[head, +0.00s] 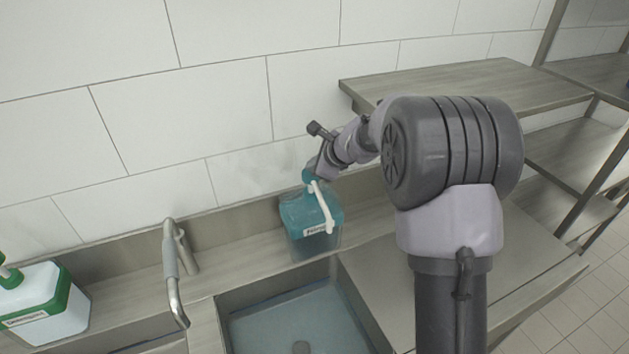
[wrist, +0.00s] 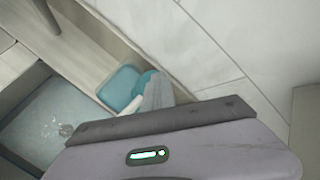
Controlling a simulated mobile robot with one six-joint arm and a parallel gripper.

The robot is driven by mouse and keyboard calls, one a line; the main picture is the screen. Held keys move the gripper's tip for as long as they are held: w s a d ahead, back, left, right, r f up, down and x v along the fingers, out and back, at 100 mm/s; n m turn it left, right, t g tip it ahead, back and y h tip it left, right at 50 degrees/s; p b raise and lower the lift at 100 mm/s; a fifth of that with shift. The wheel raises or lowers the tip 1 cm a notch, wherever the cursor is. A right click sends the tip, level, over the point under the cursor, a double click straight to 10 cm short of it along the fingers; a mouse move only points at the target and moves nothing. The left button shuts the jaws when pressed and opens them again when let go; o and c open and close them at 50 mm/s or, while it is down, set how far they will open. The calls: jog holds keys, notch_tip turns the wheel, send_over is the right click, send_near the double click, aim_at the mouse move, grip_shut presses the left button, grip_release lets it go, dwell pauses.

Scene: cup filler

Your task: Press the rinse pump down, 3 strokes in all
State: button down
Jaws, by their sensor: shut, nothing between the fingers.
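The rinse pump is a teal bottle (head: 305,215) with a white label, a teal pump head (head: 309,176) and a white spout (head: 322,206). It stands upright on the ledge behind the sink. My gripper (head: 317,168) is shut and empty, pointing down at the pump head from the upper right. Its fingertips are at or just over the head; I cannot tell whether they touch. In the wrist view the teal bottle (wrist: 118,90) shows beyond the gripper (wrist: 155,85), which covers part of the pump head.
A sink basin (head: 300,320) lies in front of the pump, with a metal faucet (head: 172,262) to its left. A white and green bottle (head: 45,303) stands at the far left. A tiled wall (head: 230,110) rises close behind; a metal shelf (head: 480,88) is at right.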

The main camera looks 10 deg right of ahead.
jog(key=shift+f, duration=0.1)
dwell(0.3)
jog(key=shift+f+b, duration=0.45)
jog(key=shift+b, duration=0.05)
jog(key=shift+f+b, duration=0.3)
jog(key=shift+r, duration=0.15)
jog(key=shift+r+p, duration=0.65)
jog(key=shift+p, duration=0.05)
notch_tip(320, 180, up, 6)
jog(key=p, duration=0.5)
jog(key=shift+r, duration=0.15)
dwell(2.0)
